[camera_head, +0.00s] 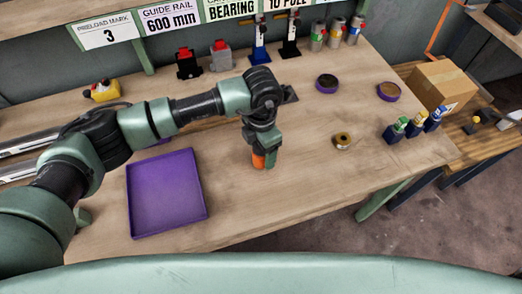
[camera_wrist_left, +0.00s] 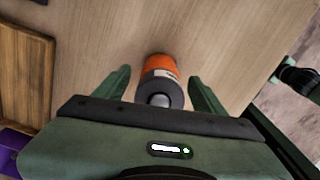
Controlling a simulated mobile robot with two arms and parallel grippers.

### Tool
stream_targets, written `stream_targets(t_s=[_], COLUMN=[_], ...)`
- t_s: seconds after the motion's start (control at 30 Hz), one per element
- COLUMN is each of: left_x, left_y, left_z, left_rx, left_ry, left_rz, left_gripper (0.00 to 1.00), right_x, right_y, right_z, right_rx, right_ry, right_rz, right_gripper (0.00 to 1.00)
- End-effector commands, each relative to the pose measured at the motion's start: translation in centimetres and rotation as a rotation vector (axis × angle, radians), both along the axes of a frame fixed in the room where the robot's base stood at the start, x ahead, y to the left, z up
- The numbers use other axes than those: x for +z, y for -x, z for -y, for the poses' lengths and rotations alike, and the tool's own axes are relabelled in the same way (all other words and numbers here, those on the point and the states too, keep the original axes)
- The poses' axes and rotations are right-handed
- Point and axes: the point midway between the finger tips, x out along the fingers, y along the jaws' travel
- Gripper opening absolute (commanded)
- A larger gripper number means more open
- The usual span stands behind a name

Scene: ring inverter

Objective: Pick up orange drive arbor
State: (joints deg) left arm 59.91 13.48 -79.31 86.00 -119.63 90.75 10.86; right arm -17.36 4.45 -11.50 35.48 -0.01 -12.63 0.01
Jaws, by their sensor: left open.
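The orange drive arbor (camera_head: 259,160) stands on the wooden workbench in the head view, partly hidden by my left gripper (camera_head: 260,150) above it. In the left wrist view the arbor (camera_wrist_left: 160,70) shows an orange body, a pale label band and a dark grey end with a metal centre. My left gripper (camera_wrist_left: 163,88) is open there, with one green finger on each side of the arbor. Gaps show between the fingers and the arbor. My right gripper is in neither view.
A purple tray (camera_head: 167,196) lies left of the arbor. Bare bench surrounds the arbor's front and right.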

Motion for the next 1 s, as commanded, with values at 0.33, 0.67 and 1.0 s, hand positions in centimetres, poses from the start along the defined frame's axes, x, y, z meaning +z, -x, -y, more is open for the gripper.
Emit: stream_targets(t_s=[0.33, 0.67, 1.0], left_x=[-1.16, -0.99, -0.57], left_y=[-0.01, -0.08, -0.15], left_z=[-0.02, 0.04, 0.06], left_rx=[-0.001, -0.001, -0.001], left_ry=[-0.001, 0.002, 0.003], left_rz=[0.001, 0.003, 0.004], left_gripper=[0.7, 0.0, 0.0], right_x=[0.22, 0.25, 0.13], right_y=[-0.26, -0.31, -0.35], right_z=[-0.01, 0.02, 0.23], right_rx=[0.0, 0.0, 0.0], right_ry=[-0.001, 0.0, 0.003], right_rz=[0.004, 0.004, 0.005], right_gripper=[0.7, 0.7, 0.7])
